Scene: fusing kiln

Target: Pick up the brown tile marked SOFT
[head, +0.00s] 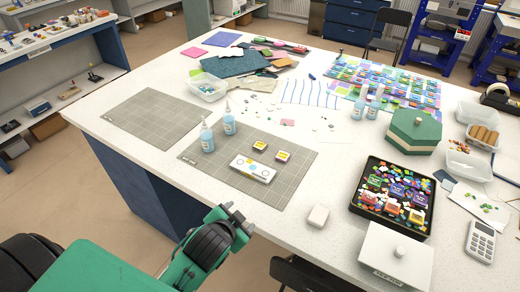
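A black tray (357,207) on the right of the white table holds several coloured tiles among bright loose pieces. Their lettering is too small to read, and I cannot tell which tile is the brown one marked SOFT. My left gripper (239,216) is at the table's front edge, in front of that mat, well left of the tray. Its fingers look apart and empty. My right gripper is out of view.
A white box with dials (253,169) and two blue bottles (207,138) stand on the mat. A lidded white box (396,254), a white block (318,216) and a calculator (481,241) lie near the tray. A green-lidded hexagonal box (414,131) stands behind it.

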